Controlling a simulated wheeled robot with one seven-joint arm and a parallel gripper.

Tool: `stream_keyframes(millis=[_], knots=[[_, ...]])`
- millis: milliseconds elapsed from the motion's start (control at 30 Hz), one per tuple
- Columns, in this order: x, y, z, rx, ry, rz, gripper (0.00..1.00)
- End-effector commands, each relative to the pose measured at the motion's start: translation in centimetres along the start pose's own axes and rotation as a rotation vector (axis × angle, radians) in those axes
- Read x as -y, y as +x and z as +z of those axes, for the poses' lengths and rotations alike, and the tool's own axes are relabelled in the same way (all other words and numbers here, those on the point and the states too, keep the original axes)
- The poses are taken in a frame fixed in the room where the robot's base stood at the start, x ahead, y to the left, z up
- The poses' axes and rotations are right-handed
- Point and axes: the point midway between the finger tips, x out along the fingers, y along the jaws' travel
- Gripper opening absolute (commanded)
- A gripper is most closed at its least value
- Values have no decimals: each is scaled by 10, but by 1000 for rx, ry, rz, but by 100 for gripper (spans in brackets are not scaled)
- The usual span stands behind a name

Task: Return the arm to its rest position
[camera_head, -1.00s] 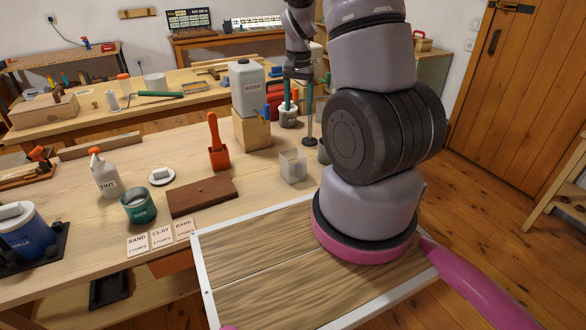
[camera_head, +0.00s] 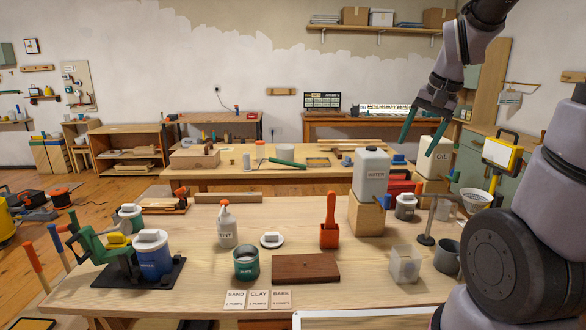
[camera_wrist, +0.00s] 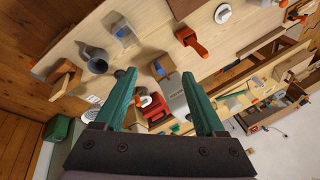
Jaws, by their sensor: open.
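My gripper (camera_head: 422,134) is raised above the right part of the workbench in the head view. Its two green fingers are spread apart with nothing between them. In the wrist view my gripper (camera_wrist: 165,98) also shows open and empty, with the bench and its things beyond the fingertips. My arm rises at the right of the head view and bends over at the top. The fingers overlap the white oil container (camera_head: 433,160) in the picture; whether they touch it cannot be told, but they appear apart from the things on the bench.
The air above the bench's left side is clear.

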Motion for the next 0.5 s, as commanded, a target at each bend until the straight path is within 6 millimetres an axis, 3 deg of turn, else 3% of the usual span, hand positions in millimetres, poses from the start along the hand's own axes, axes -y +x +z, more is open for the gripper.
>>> stream_keyframes(millis=[33,200,333,500], knots=[[4,-20,11,-28,-28,-30,72],[9,-72,52,-109,-124,-104,72],[7,-99,80,-168,-189,-142,72],[4,-117,104,-217,-240,-166,72]])
